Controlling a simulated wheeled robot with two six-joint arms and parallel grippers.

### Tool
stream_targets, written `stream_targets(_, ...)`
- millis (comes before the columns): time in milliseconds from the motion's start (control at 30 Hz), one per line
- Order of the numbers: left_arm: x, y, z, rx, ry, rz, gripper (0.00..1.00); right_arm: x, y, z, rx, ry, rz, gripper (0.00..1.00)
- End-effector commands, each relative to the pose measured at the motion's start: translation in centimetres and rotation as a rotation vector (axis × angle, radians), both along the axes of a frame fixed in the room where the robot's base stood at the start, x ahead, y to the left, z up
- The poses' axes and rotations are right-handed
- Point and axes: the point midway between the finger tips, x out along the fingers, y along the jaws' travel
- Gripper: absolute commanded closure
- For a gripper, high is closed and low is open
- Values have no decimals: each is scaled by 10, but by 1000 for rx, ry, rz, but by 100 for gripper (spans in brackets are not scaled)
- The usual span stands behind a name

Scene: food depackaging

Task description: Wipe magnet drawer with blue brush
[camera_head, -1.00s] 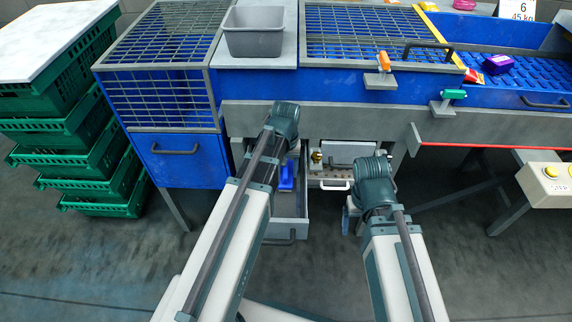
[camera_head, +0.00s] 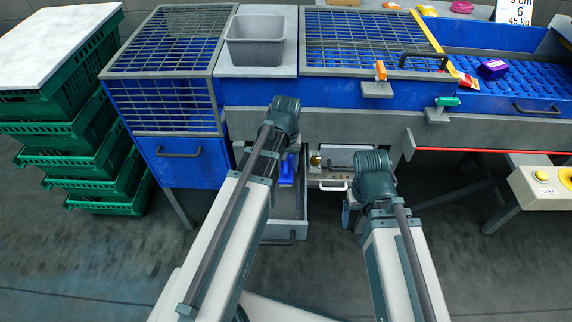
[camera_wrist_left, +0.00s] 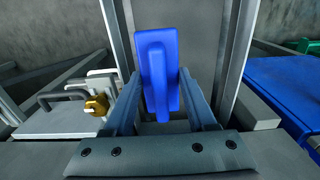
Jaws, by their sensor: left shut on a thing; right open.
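A blue brush (camera_head: 287,169) shows in the head view beneath the left arm's end, over an open grey drawer (camera_head: 302,213). In the left wrist view my left gripper (camera_wrist_left: 163,105) is shut on the blue brush (camera_wrist_left: 158,55), whose handle faces the camera. The drawer's long grey walls run on both sides of it there. I cannot tell whether the brush touches the drawer floor. My right gripper (camera_head: 349,212) hangs empty to the right of the drawer, open and partly hidden by its own arm.
A grey tub (camera_head: 255,40) sits above. Green crates (camera_head: 95,160) are stacked left.

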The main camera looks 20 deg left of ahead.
Motion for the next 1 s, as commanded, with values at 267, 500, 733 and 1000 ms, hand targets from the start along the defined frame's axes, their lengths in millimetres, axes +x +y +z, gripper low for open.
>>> stream_targets(267,0,0,13,0,0,0,100,0,0,13,0,0,0,13)
stream_targets(500,0,0,15,0,0,0,100,0,0,15,0,0,0,13)
stream_targets(733,0,0,33,0,0,0,100,0,0,34,0,0,0,13)
stream_targets(1000,0,0,43,0,0,0,100,0,0,43,0,0,0,13)
